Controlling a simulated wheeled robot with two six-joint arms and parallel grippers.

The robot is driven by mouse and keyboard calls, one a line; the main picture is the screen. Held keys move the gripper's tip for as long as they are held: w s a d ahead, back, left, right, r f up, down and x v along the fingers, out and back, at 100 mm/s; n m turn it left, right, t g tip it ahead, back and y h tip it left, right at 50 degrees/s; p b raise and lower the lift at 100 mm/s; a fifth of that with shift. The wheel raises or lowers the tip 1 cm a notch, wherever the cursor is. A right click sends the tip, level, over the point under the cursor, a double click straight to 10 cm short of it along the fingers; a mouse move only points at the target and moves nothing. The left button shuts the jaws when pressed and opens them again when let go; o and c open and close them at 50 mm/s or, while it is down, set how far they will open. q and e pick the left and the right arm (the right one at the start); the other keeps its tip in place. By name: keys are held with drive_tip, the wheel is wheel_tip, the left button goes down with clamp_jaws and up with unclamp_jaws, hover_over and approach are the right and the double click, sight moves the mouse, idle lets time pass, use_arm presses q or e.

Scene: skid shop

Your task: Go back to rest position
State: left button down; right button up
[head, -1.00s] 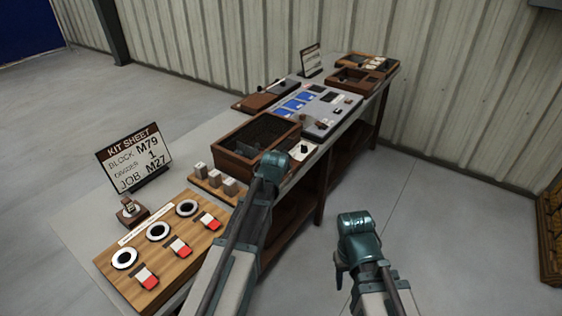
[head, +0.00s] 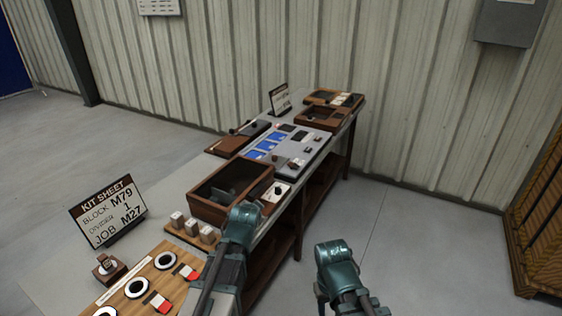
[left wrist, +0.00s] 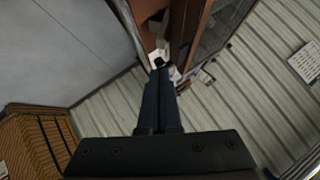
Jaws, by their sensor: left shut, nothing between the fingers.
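My left gripper (head: 243,215) is in front of the open wooden box in the head view, at the near edge of the bench. In the left wrist view its two dark fingers (left wrist: 160,98) lie together with nothing between them. My right gripper (head: 335,252) is over the floor to the right of the bench, pointing away. Its fingers are hidden, so its opening does not show.
The bench (head: 160,212) carries an open brown box (head: 208,207), a grey panel with blue screens (head: 290,147), a kit sheet sign (head: 108,212) and a wooden board with white rings (head: 128,292). A wooden crate (head: 540,230) stands far right. Floor between is clear.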

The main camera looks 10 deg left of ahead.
use_arm(q)
drive_tip(key=s+d+f+n+g, duration=0.1)
drive_tip(key=s+d+f+g, duration=0.1)
drive_tip(key=s, duration=0.6)
drive_tip(key=s+d+f+n+g, duration=0.1)
drive_tip(key=s+d+f+g, duration=0.2)
drive_tip(key=s+d+g, duration=0.2)
drive_tip(key=s+d+f+g, duration=0.3)
drive_tip(key=s+d, duration=0.3)
drive_tip(key=s, duration=0.6)
drive_tip(key=shift+s+d+f+n+g, duration=0.2)
drive_tip(key=shift+s+d+n+g, duration=0.1)
drive_tip(key=shift+s+n, duration=0.1)
